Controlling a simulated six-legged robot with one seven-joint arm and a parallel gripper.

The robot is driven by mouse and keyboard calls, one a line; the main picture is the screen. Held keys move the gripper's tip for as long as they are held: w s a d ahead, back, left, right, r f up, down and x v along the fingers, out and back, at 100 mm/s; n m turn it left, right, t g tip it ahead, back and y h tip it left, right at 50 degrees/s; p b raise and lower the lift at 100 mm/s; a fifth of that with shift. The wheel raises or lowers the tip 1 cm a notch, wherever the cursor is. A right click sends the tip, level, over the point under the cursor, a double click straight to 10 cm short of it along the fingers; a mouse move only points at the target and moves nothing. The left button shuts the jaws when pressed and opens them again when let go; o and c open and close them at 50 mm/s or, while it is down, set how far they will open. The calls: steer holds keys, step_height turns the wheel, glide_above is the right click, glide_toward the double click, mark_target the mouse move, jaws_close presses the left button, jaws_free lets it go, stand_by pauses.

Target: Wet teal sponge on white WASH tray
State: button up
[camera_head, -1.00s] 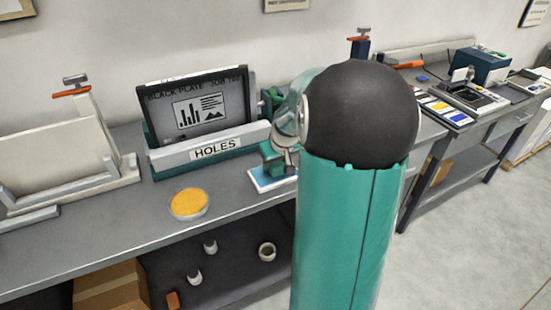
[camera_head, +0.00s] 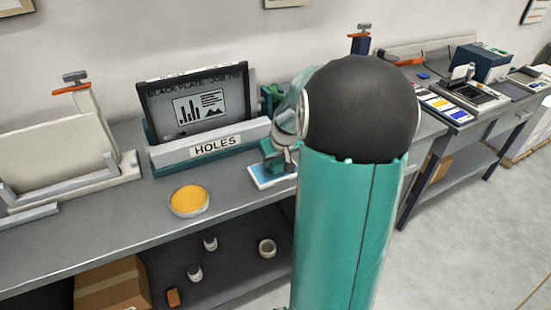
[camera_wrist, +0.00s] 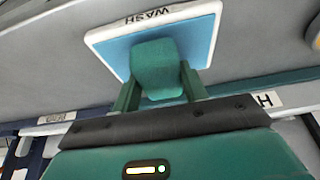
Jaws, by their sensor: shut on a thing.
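The teal sponge (camera_wrist: 153,66) is between the two green fingers of my gripper (camera_wrist: 158,88) in the wrist view. My gripper is shut on it. The white WASH tray (camera_wrist: 98,37) with a blue inside lies behind the sponge in that view, its label at the top edge. The sponge overlaps the blue area; I cannot tell whether it touches the tray. In the head view the tray (camera_head: 267,178) lies at the bench's front edge, and my gripper (camera_head: 279,160) is over it, partly hidden by my arm.
A round dish with yellow contents (camera_head: 188,200) sits at the front edge. A pale board in a stand (camera_head: 55,155) is at far left. Colour pads (camera_head: 440,103) lie at right.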

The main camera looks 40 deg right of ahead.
steer(key=shift+f, duration=0.45)
stand_by(1.1)
steer(key=shift+r, duration=0.1)
steer(key=shift+r, duration=3.5)
